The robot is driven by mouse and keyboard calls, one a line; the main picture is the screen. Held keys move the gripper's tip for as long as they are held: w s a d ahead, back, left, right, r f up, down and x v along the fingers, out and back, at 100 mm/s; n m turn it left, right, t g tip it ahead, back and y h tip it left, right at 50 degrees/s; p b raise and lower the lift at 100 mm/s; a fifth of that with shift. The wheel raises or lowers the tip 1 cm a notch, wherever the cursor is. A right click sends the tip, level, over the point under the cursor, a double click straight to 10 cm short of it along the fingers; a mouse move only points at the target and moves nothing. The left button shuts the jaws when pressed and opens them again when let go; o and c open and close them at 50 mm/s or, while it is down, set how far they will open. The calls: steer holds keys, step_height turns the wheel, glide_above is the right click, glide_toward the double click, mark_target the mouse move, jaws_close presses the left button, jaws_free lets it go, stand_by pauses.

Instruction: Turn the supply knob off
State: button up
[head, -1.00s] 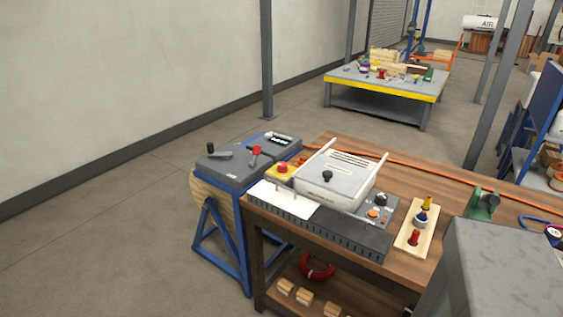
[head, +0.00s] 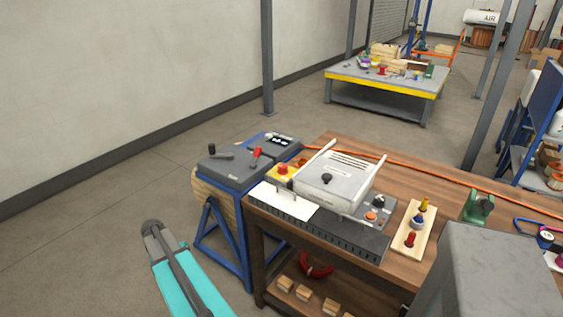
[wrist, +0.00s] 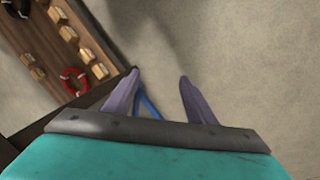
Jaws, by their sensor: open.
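A small grey control panel (head: 374,211) with a black knob (head: 378,202) and an orange button sits on the workbench, right of a pale lidded machine (head: 333,182). I cannot tell which knob is the supply knob, as labels are too small to read. My gripper (wrist: 158,80) is open and empty in the wrist view, pointing at bare floor beside the bench. Neither knob shows there. My turquoise arm shows at the bottom of the head view, left of the bench, well apart from the knobs.
A blue stand (head: 238,248) carries a grey box with a black handle (head: 213,149) and a red lever (head: 256,152), left of the workbench (head: 440,190). A yellow box with a red button (head: 283,169) is nearby. A red ring (wrist: 76,80) and wooden blocks lie on the lower shelf.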

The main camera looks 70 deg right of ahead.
steer(key=d+r+m+p, duration=0.1)
steer(key=d+r+m, duration=0.2)
steer(key=d+r, duration=0.8)
step_height(320, 180, up, 29)
steer(key=m+h+p, duration=0.3)
steer(key=m, duration=0.7)
glide_above(283, 166)
steer(key=w+a, duration=0.4)
steer(key=a, duration=0.1)
steer(key=shift+s+d+r, duration=0.1)
steer(key=shift+d+r, duration=0.05)
steer(key=shift+d, duration=0.1)
steer(key=shift+a+p+x, duration=0.1)
steer(key=shift+p+x, duration=0.75)
steer(key=shift+x, duration=2.6)
steer(key=shift+a+p+x, duration=0.15)
steer(key=shift+p+x, duration=0.7)
steer(key=shift+x, duration=2.6)
steer(key=shift+s, duration=0.15)
steer(key=c, duration=1)
